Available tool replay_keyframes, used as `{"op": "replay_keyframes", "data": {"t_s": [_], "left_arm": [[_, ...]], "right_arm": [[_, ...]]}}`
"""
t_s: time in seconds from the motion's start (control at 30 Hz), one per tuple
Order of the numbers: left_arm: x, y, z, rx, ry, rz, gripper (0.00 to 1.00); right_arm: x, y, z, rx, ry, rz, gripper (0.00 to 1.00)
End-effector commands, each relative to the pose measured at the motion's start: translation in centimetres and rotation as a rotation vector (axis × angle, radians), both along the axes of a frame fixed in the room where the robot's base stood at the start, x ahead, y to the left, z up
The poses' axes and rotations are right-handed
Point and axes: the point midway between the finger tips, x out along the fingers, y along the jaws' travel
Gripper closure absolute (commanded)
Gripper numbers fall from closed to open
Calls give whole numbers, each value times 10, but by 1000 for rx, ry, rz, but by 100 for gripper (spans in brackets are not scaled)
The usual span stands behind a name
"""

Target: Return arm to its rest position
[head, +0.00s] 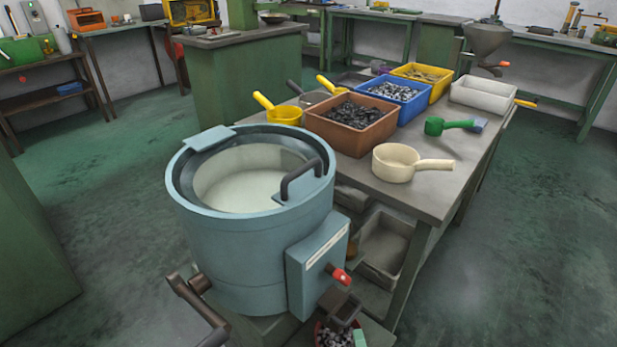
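I cannot make out either of my arms or grippers in the head view. A large round blue-grey machine (243,250) stands in the near middle, with an open-topped drum and a pale inside. A black handle (302,179) arches over its rim. A box with a red-tipped lever (340,276) is on its right side. A dark crank-like bar (200,308) shows at its lower left.
A grey-topped table (440,202) behind the machine holds a brown bin (350,136), a blue bin (405,110), a yellow bin, a cream scoop (397,164) and a green-handled brush (450,126). Below are a grey tray and a parts container. Green floor (530,240) is clear at right.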

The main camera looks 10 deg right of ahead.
Motion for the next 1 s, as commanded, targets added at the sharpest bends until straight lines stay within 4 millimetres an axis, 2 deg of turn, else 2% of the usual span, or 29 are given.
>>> {"op": "replay_keyframes", "data": {"t_s": [0.13, 0.27, 0.4, 0.6, 0.8, 1.0], "left_arm": [[0, 0, 0, 0, 0, 0, 51], [0, 0, 0, 0, 0, 0, 51], [0, 0, 0, 1, 1, -1, 51], [-1, 1, -2, 3, 3, -6, 51], [-2, 3, -2, 6, 4, -11, 51], [-2, 3, -2, 6, 4, -11, 51]], "right_arm": [[-9, -4, -10, 46, 31, -10, 80], [-41, -13, -37, 199, 126, -47, 80], [-95, -24, -74, 448, 267, -127, 80], [-176, -34, -109, 804, 446, -283, 80], [-251, -36, -123, 1133, 582, -466, 80], [-307, -35, -120, 1386, 663, -638, 80]]}}
